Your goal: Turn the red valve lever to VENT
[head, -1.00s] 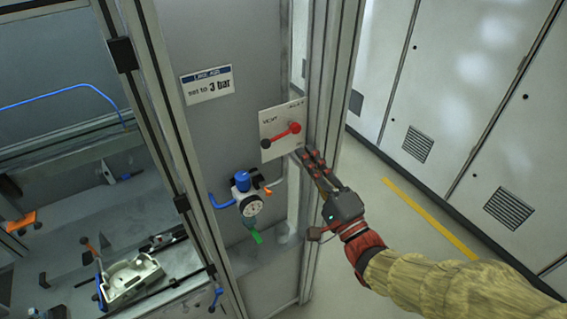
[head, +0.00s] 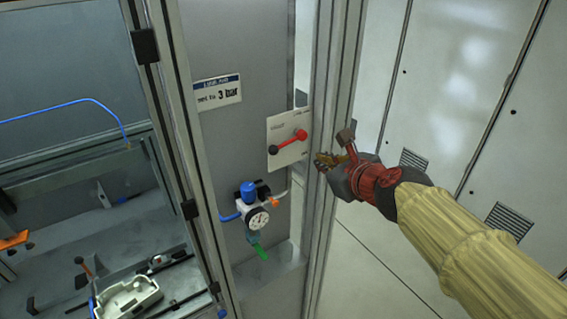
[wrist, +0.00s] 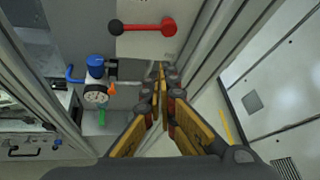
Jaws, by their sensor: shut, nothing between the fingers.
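The red valve lever (head: 290,141) is on a pale plate (head: 274,129) on the grey cabinet panel. Its red hub is at the right and its black knob at the left, tilted slightly down in the head view. In the wrist view the lever (wrist: 145,27) lies near level at the top. The plate's lettering is too blurred to read now. My gripper (head: 322,160) is shut and empty, right of the plate's lower right side, by the cabinet's frame post. In the wrist view my gripper's fingertips (wrist: 160,78) are below the lever's hub, apart from it.
A pressure regulator with a blue knob (head: 248,190) and round gauge (head: 258,220) sits below the plate. A "3 bar" sign (head: 218,92) is above left. The aluminium frame post (head: 325,100) stands close beside my gripper. Open floor and pale lockers lie to the right.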

